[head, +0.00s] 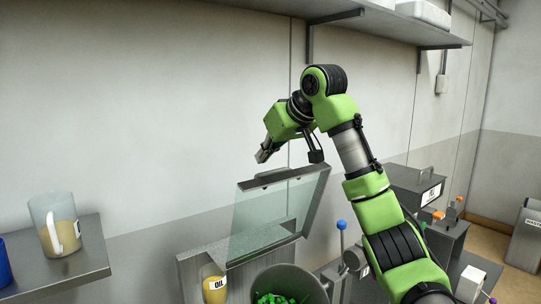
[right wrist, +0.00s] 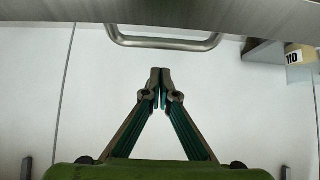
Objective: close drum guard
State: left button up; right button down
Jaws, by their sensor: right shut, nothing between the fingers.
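The drum guard (head: 262,222) is a clear panel with a metal frame, standing raised and tilted above the drum (head: 318,288), which holds green pieces. A bar handle (head: 272,174) runs along the guard's top edge; it also shows in the right wrist view (right wrist: 165,43), with the metal edge (right wrist: 180,12) beyond it. My right gripper (head: 262,154) is just above the guard's top edge in the head view. Its fingertips (right wrist: 160,74) are together, empty, and appear short of the handle, not touching it. My left gripper is out of view.
An oil jar (head: 214,287) stands beside the drum. A shelf (head: 75,270) with a jug (head: 56,226) is at left. A blue-knobbed lever (head: 341,228) and a grey machine (head: 415,190) are at right. The wall is behind; an upper shelf (head: 390,22) overhangs.

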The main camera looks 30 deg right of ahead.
jog(key=s, duration=0.2)
jog(key=shift+s+d+f, duration=0.3)
jog(key=shift+s+f, duration=0.1)
jog(key=shift+s+p, duration=0.25)
jog(key=shift+p, duration=0.05)
jog(key=shift+f, duration=0.15)
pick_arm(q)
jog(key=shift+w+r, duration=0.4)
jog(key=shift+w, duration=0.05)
pick_arm(e)
jog(key=shift+w, duration=0.15)
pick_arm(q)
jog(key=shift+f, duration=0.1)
pick_arm(e)
jog(key=shift+f, duration=0.1)
